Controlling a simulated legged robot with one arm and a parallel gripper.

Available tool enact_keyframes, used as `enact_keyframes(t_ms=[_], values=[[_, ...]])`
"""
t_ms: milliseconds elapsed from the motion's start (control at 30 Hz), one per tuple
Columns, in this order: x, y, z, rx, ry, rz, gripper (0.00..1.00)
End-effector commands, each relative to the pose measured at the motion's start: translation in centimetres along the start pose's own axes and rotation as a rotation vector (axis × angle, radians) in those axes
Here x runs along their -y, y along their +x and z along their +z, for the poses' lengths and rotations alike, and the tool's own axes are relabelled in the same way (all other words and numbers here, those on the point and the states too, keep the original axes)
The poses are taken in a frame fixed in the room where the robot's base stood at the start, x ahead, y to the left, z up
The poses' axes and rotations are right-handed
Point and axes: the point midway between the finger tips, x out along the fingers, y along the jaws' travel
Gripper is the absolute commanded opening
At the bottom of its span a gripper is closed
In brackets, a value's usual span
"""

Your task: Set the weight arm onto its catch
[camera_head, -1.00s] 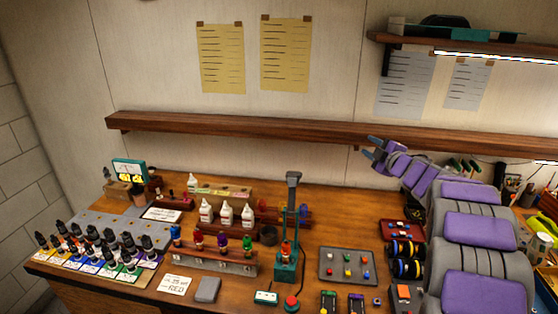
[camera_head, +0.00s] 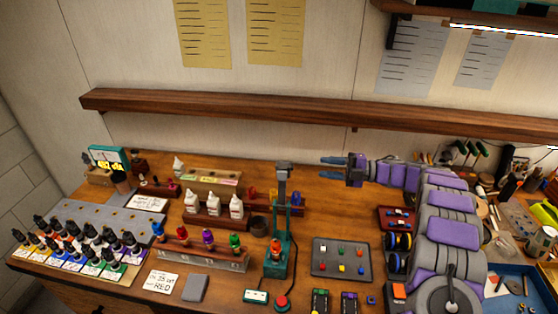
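A teal stand (camera_head: 277,262) stands upright on the bench near the middle. A dark grey block (camera_head: 283,172) sits at the top of its column and looks like the weight arm; the catch is too small to make out. An orange-red piece (camera_head: 276,246) sits low in the stand. My gripper (camera_head: 334,160) is to the right of the grey block, a little higher in the picture and apart from it. Its two fingers point left, and a narrow gap shows between them. Nothing shows between the fingers.
A red button (camera_head: 282,303) and a small display (camera_head: 256,296) are in front of the stand. A grey tray (camera_head: 341,270) with coloured pieces lies to its right. A rack of coloured bottles (camera_head: 200,256) and white bottles (camera_head: 214,205) are left. A wooden shelf (camera_head: 230,112) runs behind.

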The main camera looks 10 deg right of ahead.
Motion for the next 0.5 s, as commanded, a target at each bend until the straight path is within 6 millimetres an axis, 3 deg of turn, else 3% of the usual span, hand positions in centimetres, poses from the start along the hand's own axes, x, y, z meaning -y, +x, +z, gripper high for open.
enact_keyframes(t_ms=[500], values=[[0.0, 9.7, 0.3, -0.002, 0.003, 0.004, 0.38]])
